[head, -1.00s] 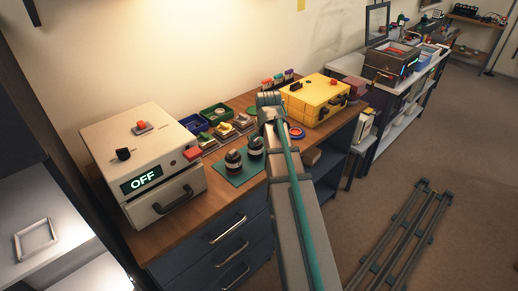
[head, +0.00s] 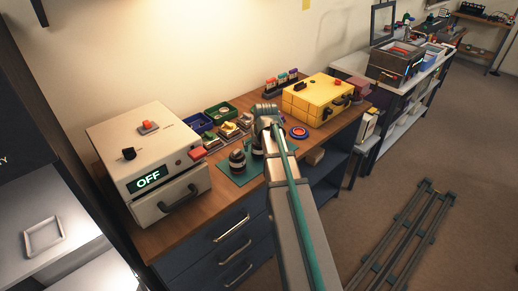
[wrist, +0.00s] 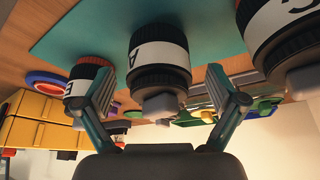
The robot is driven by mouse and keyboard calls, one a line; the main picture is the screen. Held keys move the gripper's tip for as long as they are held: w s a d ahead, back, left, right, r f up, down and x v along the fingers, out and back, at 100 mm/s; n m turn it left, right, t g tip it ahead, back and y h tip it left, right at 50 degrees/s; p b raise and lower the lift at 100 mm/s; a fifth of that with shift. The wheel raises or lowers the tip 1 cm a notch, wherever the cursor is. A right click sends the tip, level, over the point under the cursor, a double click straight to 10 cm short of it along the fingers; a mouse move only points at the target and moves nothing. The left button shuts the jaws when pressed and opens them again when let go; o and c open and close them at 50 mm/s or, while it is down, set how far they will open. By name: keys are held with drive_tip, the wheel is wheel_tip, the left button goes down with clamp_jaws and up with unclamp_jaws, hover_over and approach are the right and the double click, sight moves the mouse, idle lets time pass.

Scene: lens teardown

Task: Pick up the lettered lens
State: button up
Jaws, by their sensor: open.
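In the wrist view, which appears upside down, a black lens barrel with a white band marked "A" (wrist: 158,62) stands on a green mat (wrist: 95,28). My gripper (wrist: 162,86) is open, with one finger on each side of this lens in the picture. I cannot tell whether either finger touches it. A second banded lens (wrist: 90,78) is at the left, partly behind a finger. A larger banded lens (wrist: 290,40) is at the right, its letter cut off. In the head view one lens (head: 237,161) stands clear on the mat (head: 236,179), and another is partly hidden by my arm.
A cream box reading "OFF" (head: 150,160) stands left of the mat. Small trays, including a green bin (head: 221,111), lie behind it. A yellow case (head: 316,98) and a blue-and-red ring (head: 298,132) are to the right. The wooden bench (head: 170,236) is bare near its front edge.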

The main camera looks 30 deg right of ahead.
sight(258, 149)
drive_tip(key=shift+x, duration=1.55)
drive_tip(key=shift+c, duration=0.4)
drive_tip(key=shift+r, duration=0.1)
drive_tip(key=c, duration=1.2)
drive_tip(key=shift+o, duration=0.2)
drive_tip(key=shift+r, duration=0.1)
